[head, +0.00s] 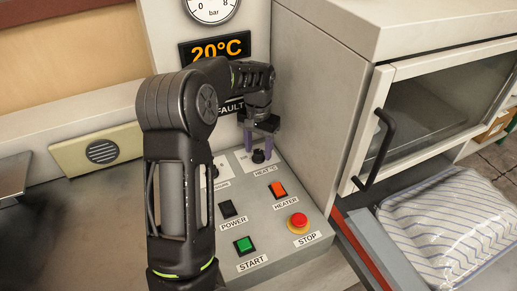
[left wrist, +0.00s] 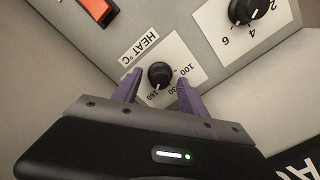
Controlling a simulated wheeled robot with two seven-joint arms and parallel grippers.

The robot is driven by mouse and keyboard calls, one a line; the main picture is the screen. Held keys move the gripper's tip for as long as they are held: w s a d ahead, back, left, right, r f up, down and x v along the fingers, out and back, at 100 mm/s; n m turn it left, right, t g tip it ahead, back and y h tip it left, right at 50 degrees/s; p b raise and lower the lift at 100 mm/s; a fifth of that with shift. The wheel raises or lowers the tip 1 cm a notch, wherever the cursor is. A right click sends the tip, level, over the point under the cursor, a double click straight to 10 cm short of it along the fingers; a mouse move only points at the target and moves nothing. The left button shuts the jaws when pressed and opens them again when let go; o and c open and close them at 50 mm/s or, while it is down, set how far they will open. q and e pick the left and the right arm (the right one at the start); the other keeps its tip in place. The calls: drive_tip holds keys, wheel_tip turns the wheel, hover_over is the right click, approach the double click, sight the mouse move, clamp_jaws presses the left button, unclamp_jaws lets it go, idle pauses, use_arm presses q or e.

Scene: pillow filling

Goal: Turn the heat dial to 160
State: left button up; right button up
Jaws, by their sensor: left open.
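The heat dial (head: 259,156) is a small black knob on the grey control panel, by the HEAT °C label. In the left wrist view the heat dial (left wrist: 160,75) sits on a white scale plate (left wrist: 187,52) with marks including 100 and 160; I cannot read its setting surely. My left gripper (head: 261,145) is open, its purple fingers pointing down at the dial. In the left wrist view the left gripper (left wrist: 158,89) has one finger on either side of the knob, with gaps visible. I cannot tell its height above the panel. My right gripper is not in view.
A temperature display (head: 220,47) reads 20°C. The panel has an orange heater switch (head: 278,189), a black power switch (head: 227,208), a green start button (head: 244,245) and a red stop button (head: 298,221). A white cabinet (head: 312,100) stands close on the right.

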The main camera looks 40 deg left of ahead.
sight(259, 151)
use_arm(q)
wheel_tip(259, 151, up, 7)
drive_tip(key=shift+r+b, duration=0.2)
drive_tip(key=shift+b, duration=0.15)
idle(0.4)
